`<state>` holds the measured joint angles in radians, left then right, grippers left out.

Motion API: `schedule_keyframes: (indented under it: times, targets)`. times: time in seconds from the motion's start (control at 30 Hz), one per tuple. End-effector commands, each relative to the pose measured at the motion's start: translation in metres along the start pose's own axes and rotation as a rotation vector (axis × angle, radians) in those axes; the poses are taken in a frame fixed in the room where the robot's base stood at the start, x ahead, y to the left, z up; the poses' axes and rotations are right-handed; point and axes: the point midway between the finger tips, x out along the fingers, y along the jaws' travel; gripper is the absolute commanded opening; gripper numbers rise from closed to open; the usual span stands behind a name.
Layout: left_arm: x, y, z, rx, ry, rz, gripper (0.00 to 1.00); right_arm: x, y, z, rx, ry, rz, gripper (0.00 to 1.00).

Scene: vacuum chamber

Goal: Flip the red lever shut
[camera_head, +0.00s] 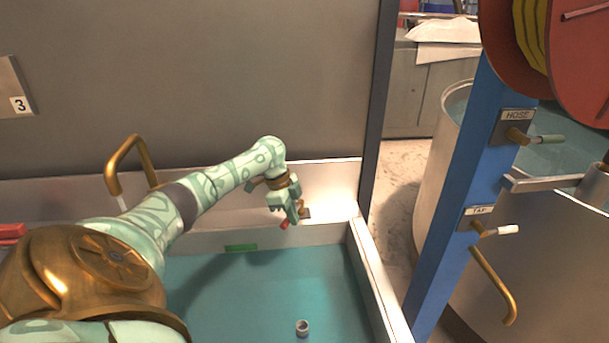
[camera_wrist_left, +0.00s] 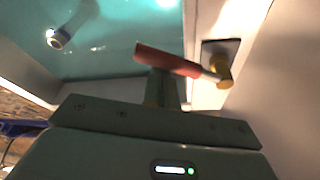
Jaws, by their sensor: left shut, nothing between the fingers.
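The red lever (camera_head: 284,224) is mostly hidden behind my left gripper in the head view. In the left wrist view the red lever (camera_wrist_left: 168,60) shows whole, its red handle pointing left from a brass pivot (camera_wrist_left: 222,72) on a dark plate. The plate sits on the pale rim of the basin. My left gripper (camera_head: 292,216) is shut and empty, with its fingertips (camera_wrist_left: 163,88) right at the handle. I cannot tell whether they touch it. My right gripper is not in view.
The teal-floored basin (camera_head: 362,240) holds a small grey ring (camera_head: 302,328). A brass spout (camera_head: 128,150) stands at its left back. A blue post (camera_head: 455,200) with HOSE and TAP levers stands right, beside a large metal tank (camera_head: 550,250). A grey wall rises behind the basin.

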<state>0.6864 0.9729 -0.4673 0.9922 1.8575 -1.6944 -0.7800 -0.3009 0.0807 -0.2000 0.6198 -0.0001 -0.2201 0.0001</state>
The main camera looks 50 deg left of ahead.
Motion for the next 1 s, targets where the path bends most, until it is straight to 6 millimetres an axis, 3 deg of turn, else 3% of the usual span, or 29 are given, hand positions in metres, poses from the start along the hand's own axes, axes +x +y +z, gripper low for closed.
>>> schedule_keyframes:
  times: [0.2,0.6,1.0]
  targets:
    - [-0.005,0.000,0.019,-0.008,0.001,-0.001,0.00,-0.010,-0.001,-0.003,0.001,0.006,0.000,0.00]
    - [-0.010,-0.008,0.042,0.247,0.002,0.081,0.00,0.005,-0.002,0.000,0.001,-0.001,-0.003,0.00]
    - [-0.015,-0.013,0.050,0.252,0.001,0.081,0.00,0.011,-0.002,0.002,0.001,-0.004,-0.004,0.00]
